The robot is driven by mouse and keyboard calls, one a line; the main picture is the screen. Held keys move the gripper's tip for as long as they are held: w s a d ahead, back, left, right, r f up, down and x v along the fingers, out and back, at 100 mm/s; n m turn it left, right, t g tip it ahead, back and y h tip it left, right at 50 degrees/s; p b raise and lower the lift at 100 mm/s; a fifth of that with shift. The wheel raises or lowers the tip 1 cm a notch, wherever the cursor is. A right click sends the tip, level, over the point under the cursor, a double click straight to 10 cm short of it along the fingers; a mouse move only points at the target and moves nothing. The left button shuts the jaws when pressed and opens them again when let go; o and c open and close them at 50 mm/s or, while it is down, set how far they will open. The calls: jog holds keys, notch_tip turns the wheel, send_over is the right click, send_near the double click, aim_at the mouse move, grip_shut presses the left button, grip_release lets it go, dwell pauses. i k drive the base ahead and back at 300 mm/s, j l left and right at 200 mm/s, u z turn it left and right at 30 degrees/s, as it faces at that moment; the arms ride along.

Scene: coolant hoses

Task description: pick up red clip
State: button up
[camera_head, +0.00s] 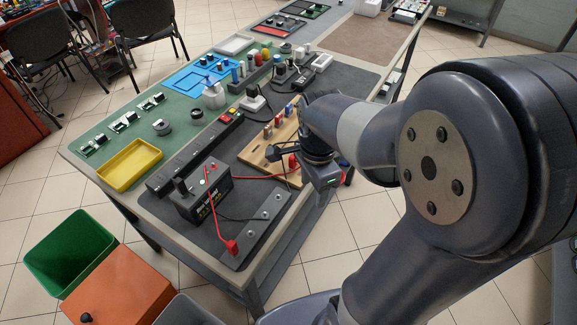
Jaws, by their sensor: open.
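My gripper (277,153) is over the wooden board (256,152), close to this second red piece. It is open, and its fingers are small and partly hidden by my wrist. I cannot tell whether it touches anything.
A black power strip (180,160) runs behind the battery. A yellow tray (129,164) and a blue tray (200,76) lie on the green mat. Small colored pegs stand on the wooden board. Green (70,252) and orange (118,287) bins stand on the floor beside the table.

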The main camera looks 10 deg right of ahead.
aim_at(292, 160)
jog(key=i+l+u, duration=0.1)
jog(key=l+u, duration=0.2)
jog(key=i+l+u, duration=0.1)
jog(key=l+u, duration=0.45)
jog(key=l, duration=0.2)
jog(key=i, duration=0.05)
